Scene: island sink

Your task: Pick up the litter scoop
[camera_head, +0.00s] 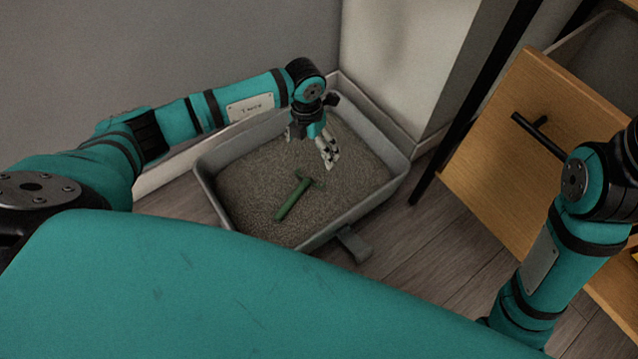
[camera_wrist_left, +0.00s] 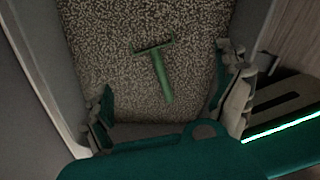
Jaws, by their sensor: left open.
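The green litter scoop (camera_head: 293,198) lies on the grey litter in the litter box (camera_head: 212,197). Its handle points towards the front left in the head view, and its crosspiece is at the far end. My left gripper (camera_head: 330,158) is above the litter, beyond the scoop and a little to its right. In the left wrist view the scoop (camera_wrist_left: 158,72) shows between and ahead of the open fingers of my left gripper (camera_wrist_left: 165,100), apart from them. My right arm shows at the right edge of the head view, but its gripper is out of view.
The litter box stands in a corner against the grey wall (camera_head: 180,60) and a pale wall end (camera_head: 400,60). A wooden drawer front with a black handle (camera_head: 540,135) is at right.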

